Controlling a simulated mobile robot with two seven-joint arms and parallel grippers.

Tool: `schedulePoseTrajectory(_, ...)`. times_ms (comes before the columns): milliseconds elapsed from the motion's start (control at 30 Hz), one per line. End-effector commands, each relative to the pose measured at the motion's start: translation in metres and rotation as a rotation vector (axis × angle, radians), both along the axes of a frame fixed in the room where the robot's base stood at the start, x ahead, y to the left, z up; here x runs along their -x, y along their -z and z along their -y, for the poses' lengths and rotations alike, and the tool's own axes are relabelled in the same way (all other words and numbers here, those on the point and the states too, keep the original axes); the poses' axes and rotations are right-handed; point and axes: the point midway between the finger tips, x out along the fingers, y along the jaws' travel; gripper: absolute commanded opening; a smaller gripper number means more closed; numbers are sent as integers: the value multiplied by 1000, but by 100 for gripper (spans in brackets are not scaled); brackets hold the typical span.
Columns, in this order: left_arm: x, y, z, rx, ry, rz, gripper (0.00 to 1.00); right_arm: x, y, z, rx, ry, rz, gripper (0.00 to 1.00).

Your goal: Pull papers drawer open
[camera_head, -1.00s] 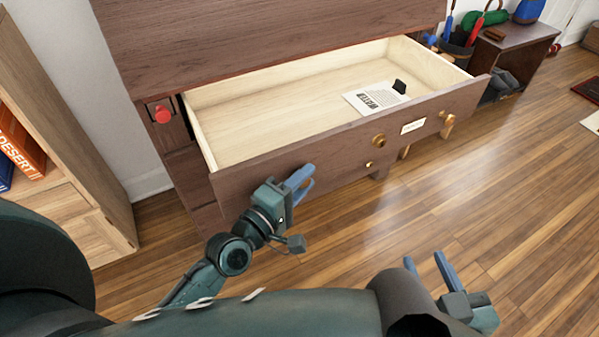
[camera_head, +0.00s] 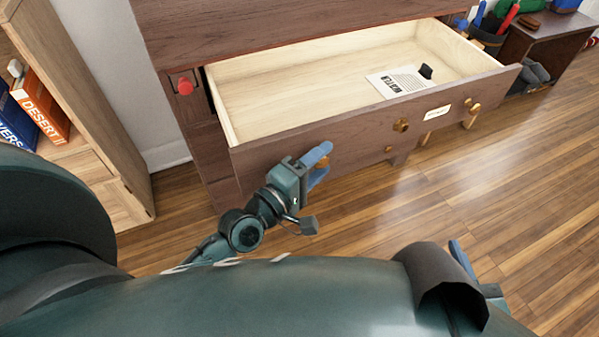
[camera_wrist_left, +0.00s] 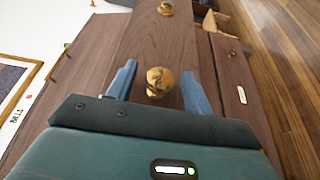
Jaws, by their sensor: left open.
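The wooden papers drawer (camera_head: 262,160) stands well open, its pale interior showing. A printed sheet (camera_head: 397,82) and a small black object (camera_head: 426,72) lie inside. My left gripper (camera_head: 321,165) is at the left part of the front. In the left wrist view its open blue fingers (camera_wrist_left: 158,69) are on either side of a brass knob (camera_wrist_left: 157,83), with visible gaps. My right gripper (camera_head: 474,270) is mostly hidden behind my own body parts at lower right.
A bookshelf (camera_head: 92,165) with orange and blue books stands at left. A red knob (camera_head: 185,86) is on the cabinet beside the drawer. A dark side table (camera_head: 550,38) with tools and shoes is at upper right. The wood floor (camera_head: 480,200) at right is clear.

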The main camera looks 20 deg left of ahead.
Motion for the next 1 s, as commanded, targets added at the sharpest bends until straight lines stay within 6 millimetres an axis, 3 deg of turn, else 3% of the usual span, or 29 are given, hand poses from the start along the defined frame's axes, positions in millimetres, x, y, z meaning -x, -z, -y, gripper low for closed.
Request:
schedulePoseTrajectory(500,97,1,-39,-3,5,-6,51,1,-2,3,5,6,-54,36)
schedulePoseTrajectory(700,113,1,-46,-1,3,-4,51,2,-2,3,4,7,-60,36)
schedulePoseTrajectory(1000,115,0,-47,1,1,-3,51,2,-1,3,4,8,-64,36)
